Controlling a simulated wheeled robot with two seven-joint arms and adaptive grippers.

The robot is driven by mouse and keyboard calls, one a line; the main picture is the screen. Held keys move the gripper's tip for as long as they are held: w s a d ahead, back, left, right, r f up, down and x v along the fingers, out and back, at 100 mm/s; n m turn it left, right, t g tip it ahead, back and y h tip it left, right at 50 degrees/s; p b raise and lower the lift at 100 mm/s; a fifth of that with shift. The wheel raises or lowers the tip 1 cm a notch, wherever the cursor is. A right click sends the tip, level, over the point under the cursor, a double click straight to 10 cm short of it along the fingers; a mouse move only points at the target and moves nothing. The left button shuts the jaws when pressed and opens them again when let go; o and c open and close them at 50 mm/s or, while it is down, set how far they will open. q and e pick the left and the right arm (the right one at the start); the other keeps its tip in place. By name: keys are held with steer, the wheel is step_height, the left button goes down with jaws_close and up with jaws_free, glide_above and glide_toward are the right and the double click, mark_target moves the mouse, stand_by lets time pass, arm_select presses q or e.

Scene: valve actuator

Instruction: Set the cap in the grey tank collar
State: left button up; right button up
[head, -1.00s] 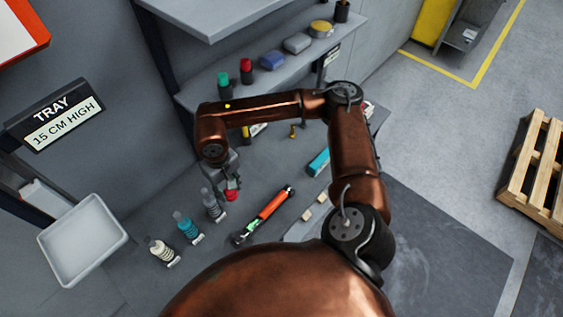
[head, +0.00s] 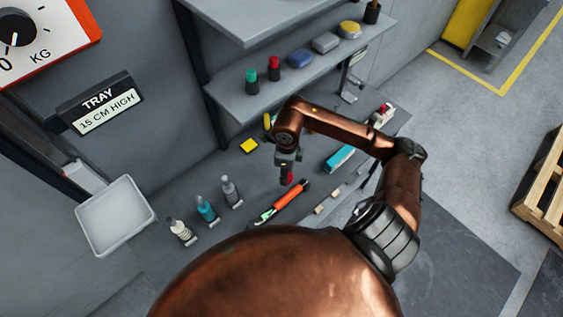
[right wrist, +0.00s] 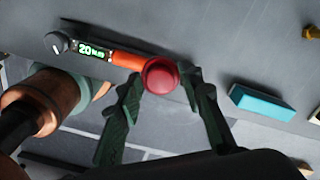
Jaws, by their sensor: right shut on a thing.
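My right gripper (head: 288,164) is shut on a red cap (head: 287,177), held in the air above the bench. In the right wrist view the round red cap (right wrist: 160,75) sits between the two dark fingertips (right wrist: 163,82). It overlaps the end of the orange tool behind it. A grey bottle-like container (head: 230,190) stands on the bench to the left of the gripper. I cannot tell whether it is the grey tank, and no collar shows clearly. My left gripper is not in view.
An orange tool with a lit display (right wrist: 97,51) lies below the cap. Teal (head: 206,208) and white (head: 180,230) bottles stand left. A teal box (head: 339,158) lies right. A yellow block (head: 249,146) lies behind. A shelf (head: 300,80) overhangs the back; a white tray (head: 115,215) is left.

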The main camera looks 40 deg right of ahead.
steer(key=s+d+m+p, duration=0.1)
steer(key=s+d+m, duration=0.2)
steer(key=d+m, duration=0.35)
steer(key=shift+m, duration=0.65)
steer(key=w+d+f+p, duration=0.1)
steer(key=w+f, duration=0.2)
steer(key=w, duration=0.1)
steer(key=w+d+f+p, duration=0.1)
steer(key=w+f, duration=0.2)
steer(key=w, duration=0.1)
steer(key=w+d+f+p, duration=0.1)
steer(key=w+d+f, duration=0.1)
steer(key=w+f, duration=0.1)
steer(key=shift+w+f+p, duration=0.25)
steer(key=shift+w+p, duration=0.05)
steer(key=shift+w, duration=0.2)
steer(key=shift+w+d+f, duration=0.1)
steer(key=shift+w+f, duration=0.25)
steer(key=shift+f, duration=0.15)
step_height(320, 180, down, 2)
steer(key=shift+f+p, duration=0.1)
steer(key=shift+p, duration=0.65)
steer(key=shift+f, duration=0.3)
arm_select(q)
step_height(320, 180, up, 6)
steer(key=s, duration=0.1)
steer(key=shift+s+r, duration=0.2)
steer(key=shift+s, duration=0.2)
arm_select(e)
steer(key=shift+f, duration=0.15)
